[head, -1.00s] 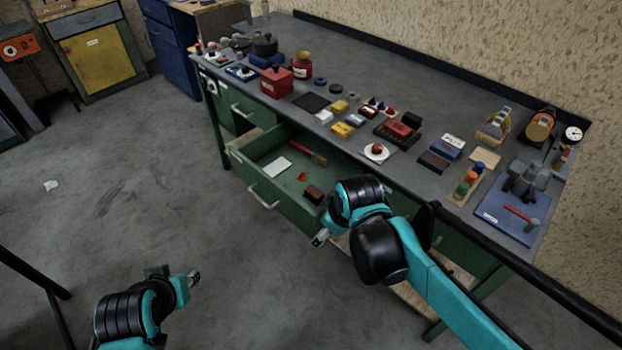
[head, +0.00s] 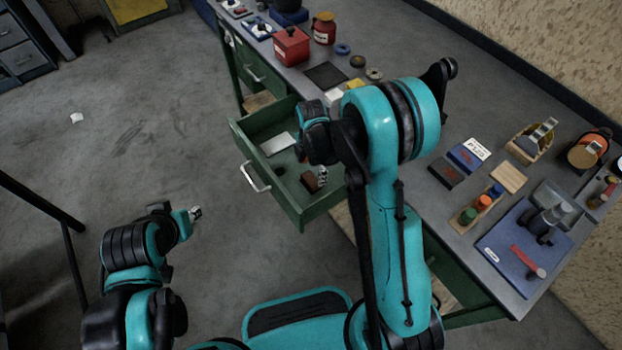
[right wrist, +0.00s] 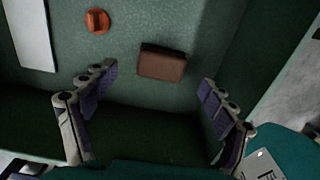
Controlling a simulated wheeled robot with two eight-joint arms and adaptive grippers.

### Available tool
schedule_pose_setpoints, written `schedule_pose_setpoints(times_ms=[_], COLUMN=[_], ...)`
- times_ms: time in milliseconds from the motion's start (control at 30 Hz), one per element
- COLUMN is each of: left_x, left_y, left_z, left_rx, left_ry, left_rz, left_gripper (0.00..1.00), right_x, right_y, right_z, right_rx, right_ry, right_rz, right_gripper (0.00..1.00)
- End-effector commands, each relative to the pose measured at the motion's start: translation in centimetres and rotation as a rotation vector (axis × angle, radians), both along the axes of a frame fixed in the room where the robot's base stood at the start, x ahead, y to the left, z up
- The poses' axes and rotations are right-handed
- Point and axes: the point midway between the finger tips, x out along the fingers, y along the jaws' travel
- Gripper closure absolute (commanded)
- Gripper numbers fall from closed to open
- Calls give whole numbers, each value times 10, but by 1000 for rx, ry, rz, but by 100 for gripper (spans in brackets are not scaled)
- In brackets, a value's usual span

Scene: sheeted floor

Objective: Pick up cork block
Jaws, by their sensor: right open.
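The cork block, a small dark brown block (head: 309,181), lies on the floor of the open green drawer (head: 302,222). In the right wrist view the block (right wrist: 162,63) is just beyond the fingertips, roughly centred between them, and not touched. My right gripper (right wrist: 158,78) is open and empty, pointing down into the drawer. In the head view the right gripper (head: 321,175) shows close beside the block, partly hidden by its own arm. My left gripper (head: 195,213) hangs over the floor at the lower left, far from the drawer; its fingers are too small to read.
An orange piece (right wrist: 97,21) and a white flat item (right wrist: 30,32) also lie in the drawer. The drawer's walls stand close around my right gripper. The workbench (head: 405,262) above holds a red box (head: 291,46), a tan block (head: 509,178) and several tools.

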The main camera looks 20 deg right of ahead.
Motion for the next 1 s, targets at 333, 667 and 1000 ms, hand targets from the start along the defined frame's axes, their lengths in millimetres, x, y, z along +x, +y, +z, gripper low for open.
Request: schedule_pose_setpoints(times_ms=[333, 667, 1000], left_x=[0, 0, 0], left_y=[0, 0, 0], left_z=[-28, -30, -30], left_rx=[0, 0, 0], left_ry=[0, 0, 0], left_rz=[0, 0, 0], left_gripper=[68, 68, 68], right_x=[-1, -1, -1], right_y=[-4, -4, -4], right_z=[-47, -56, -56], right_rx=[0, 1, 1], right_ry=[-1, -2, -2], right_rz=[-3, -3, -3], right_gripper=[16, 18, 71])
